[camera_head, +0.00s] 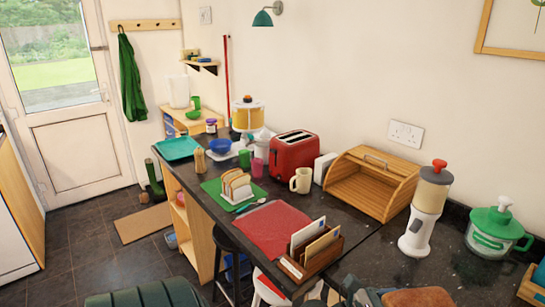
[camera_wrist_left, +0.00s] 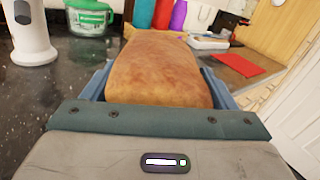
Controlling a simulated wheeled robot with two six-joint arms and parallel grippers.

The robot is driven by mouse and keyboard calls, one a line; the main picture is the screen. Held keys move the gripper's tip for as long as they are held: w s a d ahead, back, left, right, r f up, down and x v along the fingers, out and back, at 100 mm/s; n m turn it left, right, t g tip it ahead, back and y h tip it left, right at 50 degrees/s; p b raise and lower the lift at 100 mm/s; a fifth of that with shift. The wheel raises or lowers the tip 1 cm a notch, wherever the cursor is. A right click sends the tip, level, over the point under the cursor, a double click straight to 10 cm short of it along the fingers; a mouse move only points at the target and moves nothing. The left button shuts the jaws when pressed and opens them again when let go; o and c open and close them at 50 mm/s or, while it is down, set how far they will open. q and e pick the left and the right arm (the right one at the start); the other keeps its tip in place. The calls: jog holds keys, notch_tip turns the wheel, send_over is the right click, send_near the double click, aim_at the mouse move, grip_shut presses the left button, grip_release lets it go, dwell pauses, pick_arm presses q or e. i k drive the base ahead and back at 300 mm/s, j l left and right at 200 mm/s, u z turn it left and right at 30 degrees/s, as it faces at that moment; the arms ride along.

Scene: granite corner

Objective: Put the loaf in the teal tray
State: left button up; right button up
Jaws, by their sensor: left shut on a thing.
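The brown loaf (camera_wrist_left: 160,68) is held between the blue fingers of my left gripper (camera_wrist_left: 158,84) in the left wrist view. The fingers press on its two sides, and its far end points away from the wrist. In the head view the loaf (camera_head: 418,297) shows only as a brown piece at the bottom edge, lower right. The teal tray (camera_head: 178,148) lies at the far left end of the dark counter in the head view, and it looks empty. My right gripper is not in view.
Between the loaf and the tray stand a letter rack (camera_head: 310,252), a red mat (camera_head: 271,228), a toast rack (camera_head: 236,187) on a green board and a blue bowl (camera_head: 220,146). A red toaster (camera_head: 293,154), bread bin (camera_head: 375,183) and white-bodied dispenser (camera_head: 426,207) stand along the wall.

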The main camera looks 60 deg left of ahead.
aim_at(179, 154)
jog(key=k+u, duration=0.1)
jog(key=u, duration=0.25)
jog(key=k+u, duration=0.1)
jog(key=u, duration=0.25)
jog(key=k+j+u, duration=0.1)
jog(key=u, duration=2.1)
jog(key=i+l+u, duration=0.2)
jog(key=i, duration=0.25)
jog(key=i+l+u, duration=0.2)
jog(key=i, duration=0.2)
jog(key=i+l+u, duration=0.2)
jog(key=i, duration=0.25)
jog(key=i+z, duration=0.15)
jog(key=i, duration=0.6)
jog(key=i+j+z, duration=0.15)
jog(key=i, duration=0.6)
jog(key=i+z, duration=0.1)
jog(key=z, duration=1.7)
jog(key=i+l+z, duration=0.45)
